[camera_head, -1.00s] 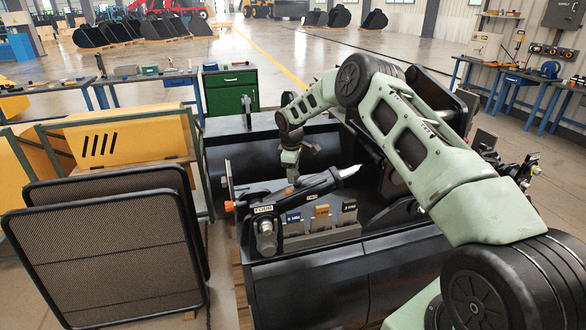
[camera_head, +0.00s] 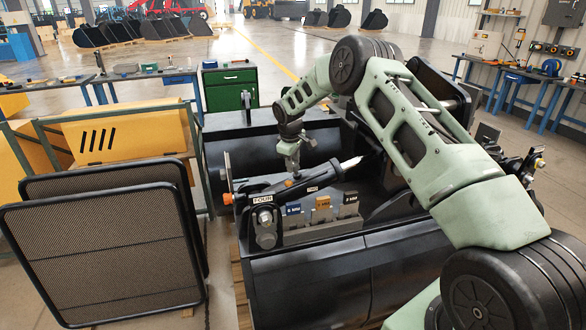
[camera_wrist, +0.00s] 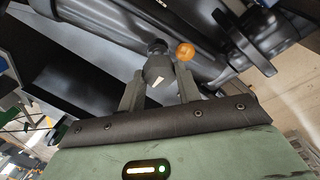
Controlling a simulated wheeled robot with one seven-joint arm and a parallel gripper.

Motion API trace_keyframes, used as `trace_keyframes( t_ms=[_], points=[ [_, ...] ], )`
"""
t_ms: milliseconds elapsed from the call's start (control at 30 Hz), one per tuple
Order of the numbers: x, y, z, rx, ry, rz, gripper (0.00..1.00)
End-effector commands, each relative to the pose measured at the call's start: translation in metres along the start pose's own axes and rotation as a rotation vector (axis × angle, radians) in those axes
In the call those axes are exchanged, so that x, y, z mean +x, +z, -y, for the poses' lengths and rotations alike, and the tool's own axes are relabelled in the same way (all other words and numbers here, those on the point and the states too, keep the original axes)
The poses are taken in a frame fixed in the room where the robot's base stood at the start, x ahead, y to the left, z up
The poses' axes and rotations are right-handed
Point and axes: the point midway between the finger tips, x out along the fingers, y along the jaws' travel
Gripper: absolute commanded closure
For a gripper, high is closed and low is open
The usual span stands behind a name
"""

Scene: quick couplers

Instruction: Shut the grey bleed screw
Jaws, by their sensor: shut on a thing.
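In the wrist view, a dark grey bleed screw (camera_wrist: 158,70) with a pale mark on its side sits between the fingertips of my gripper (camera_wrist: 159,84). The fingers are closed on it. The screw stands at a black cylinder body (camera_wrist: 110,45), and its lower end is hidden. A small orange ball (camera_wrist: 185,52) is beside it, close to the right finger. In the head view, my gripper (camera_head: 293,176) points down at the black cylinder (camera_head: 285,192); the screw is too small to make out there.
Below the cylinder in the head view are a grey block with blue (camera_head: 293,209), orange (camera_head: 323,202) and other tabs, and a bracket labelled FOUR (camera_head: 264,199). A black bucket (camera_head: 330,265) surrounds them. Mesh panels (camera_head: 105,255) stand at left.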

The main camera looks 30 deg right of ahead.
Motion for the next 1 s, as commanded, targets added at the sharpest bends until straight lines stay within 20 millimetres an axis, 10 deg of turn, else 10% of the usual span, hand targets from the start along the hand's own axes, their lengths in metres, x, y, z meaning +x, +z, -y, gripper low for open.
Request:
trace_keyframes(
  t_ms=[333, 367, 433, 1000],
  points=[
    [0.0, 0.0, 0.0, 0.02, 0.004, -0.001, 0.89],
    [0.0, 0.0, 0.0, 0.02, 0.004, -0.001, 0.61],
    [0.0, 0.0, 0.0, 0.02, 0.004, -0.001, 0.45],
    [-0.035, -0.001, 0.0, 0.019, 0.008, -0.006, 0.45]
  ],
)
